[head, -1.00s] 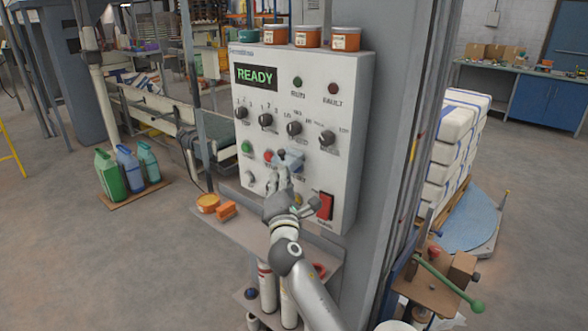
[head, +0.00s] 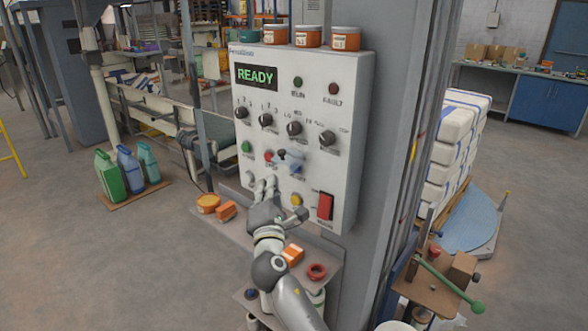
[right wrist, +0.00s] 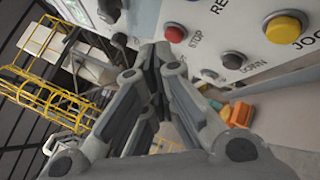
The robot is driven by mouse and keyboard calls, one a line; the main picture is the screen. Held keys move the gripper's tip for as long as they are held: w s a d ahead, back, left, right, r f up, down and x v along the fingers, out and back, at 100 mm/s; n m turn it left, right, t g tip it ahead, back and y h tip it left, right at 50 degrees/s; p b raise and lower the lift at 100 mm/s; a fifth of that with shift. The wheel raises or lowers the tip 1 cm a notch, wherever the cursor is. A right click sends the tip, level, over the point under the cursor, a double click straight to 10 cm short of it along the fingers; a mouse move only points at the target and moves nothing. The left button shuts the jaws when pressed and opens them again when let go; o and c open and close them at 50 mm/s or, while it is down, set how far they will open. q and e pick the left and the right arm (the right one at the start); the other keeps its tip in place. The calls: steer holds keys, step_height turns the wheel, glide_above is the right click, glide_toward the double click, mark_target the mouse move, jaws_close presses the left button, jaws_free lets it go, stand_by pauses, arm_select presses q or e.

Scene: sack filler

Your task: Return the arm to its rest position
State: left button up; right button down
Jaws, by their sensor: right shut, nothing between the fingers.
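My right gripper (head: 265,188) is in front of the lower left part of the white control panel (head: 345,95). Its fingers are together with nothing between them. In the right wrist view the gripper (right wrist: 155,52) points toward the panel's lower edge, near the red stop button (right wrist: 175,32); whether it touches the panel I cannot tell. My left gripper is not in view.
Several tins (head: 345,38) stand on the panel. A grey post (head: 392,150) rises on the right.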

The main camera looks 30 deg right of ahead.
steer(key=s+a+f+m+g+y, duration=0.1)
steer(key=s+a+f+g+y, duration=0.1)
steer(key=f, duration=1)
steer(key=s+a+f+m+g+y, duration=0.1)
steer(key=s+f+g+y, duration=0.1)
steer(key=f, duration=1)
steer(key=s+a+f+m+g+y, duration=0.1)
steer(key=s+a+f+g+y, duration=0.1)
steer(key=f, duration=1)
steer(key=s+a+f+m+g+y, duration=0.15)
steer(key=s+f+m+g, duration=0.25)
steer(key=s+f, duration=1.1)
steer(key=s+f+m+g, duration=0.2)
steer(key=s+f, duration=0.4)
steer(key=s, duration=0.6)
steer(key=s+f+m+g+y, duration=0.1)
steer(key=s+f+m+g, duration=0.2)
steer(key=s+f, duration=0.4)
steer(key=s+f+m+g, duration=0.2)
steer(key=s+f+m, duration=0.2)
steer(key=s, duration=1.3)
step_height(320, 180, down, 2)
steer(key=shift+s+f+m+g, duration=0.2)
steer(key=shift+s+m+g, duration=0.1)
steer(key=shift+m, duration=0.1)
steer(key=shift+y, duration=0.25)
